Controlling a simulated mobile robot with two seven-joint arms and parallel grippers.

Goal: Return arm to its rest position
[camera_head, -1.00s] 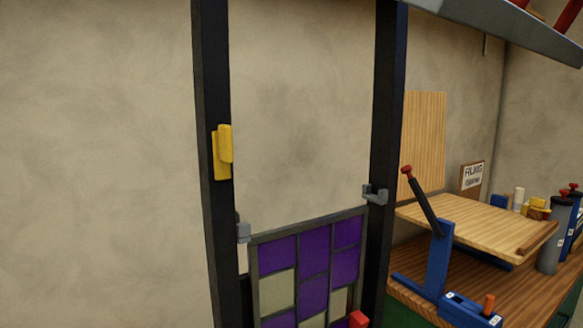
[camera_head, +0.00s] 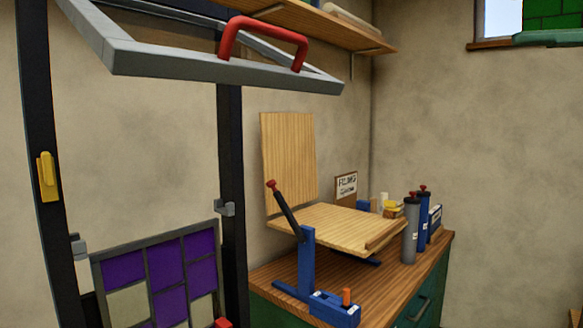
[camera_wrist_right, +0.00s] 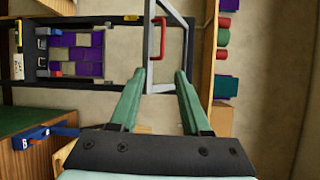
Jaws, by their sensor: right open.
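My right gripper (camera_wrist_right: 161,75) shows in the right wrist view with its two green fingers spread apart and nothing between them. Beyond the fingertips is a grey frame (camera_wrist_right: 152,45) with a red handle (camera_wrist_right: 162,38); I cannot tell the exact gap. In the head view the grey frame (camera_head: 200,68) hangs tilted high up, its red handle (camera_head: 262,32) on the near bar. A green-grey piece (camera_head: 550,39) at the upper right edge may be part of my right arm. My left gripper is in neither view.
The leaded panel (camera_head: 168,282) of purple and pale panes stands between dark posts (camera_head: 231,180). A wooden bench (camera_head: 380,292) holds a blue lever tool (camera_head: 307,265), a tilted board (camera_head: 335,228) and cylinders (camera_head: 410,235). A shelf (camera_head: 330,30) is above.

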